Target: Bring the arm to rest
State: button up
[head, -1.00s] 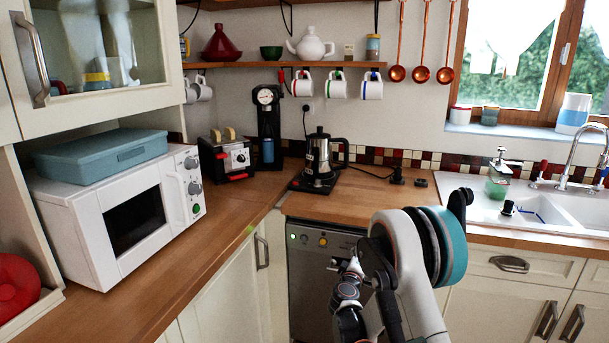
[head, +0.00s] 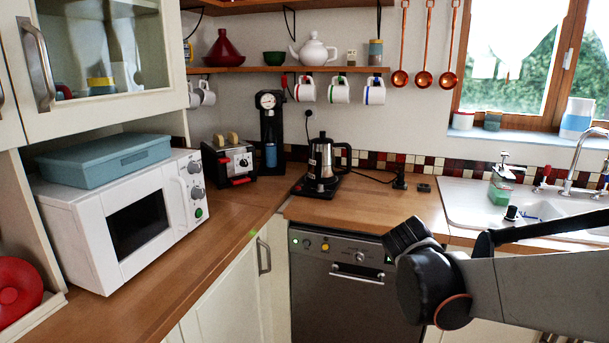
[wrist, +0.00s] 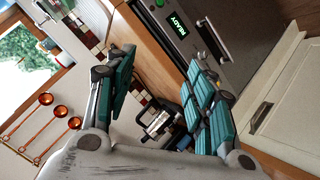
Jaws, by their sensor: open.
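My arm is in the head view at the lower right, in front of the counter and dishwasher, with its end at the right edge of the dishwasher front. My gripper (wrist: 158,98) shows in the wrist view with its two teal-padded fingers spread wide apart. It is open and nothing is between the pads. The kettle and the counter edge show in the gap behind the fingers, at a distance. In the head view the fingers cannot be made out.
The dishwasher (head: 340,295) stands below the counter (head: 375,200), close behind my arm. A kettle (head: 322,165), a toaster (head: 230,160) and a microwave (head: 130,215) stand on the counter. The sink (head: 470,205) is at the right. Copper ladles (head: 424,79) hang on the wall.

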jog(key=s+a+f+m+g+y, duration=0.1)
jog(key=s+a+y, duration=0.1)
jog(key=s, duration=1.2)
jog(key=s+a+f+m+g+y, duration=0.2)
jog(key=s+a, duration=0.1)
jog(key=s, duration=1.1)
jog(key=shift+a+y, duration=0.3)
jog(key=shift+y, duration=0.1)
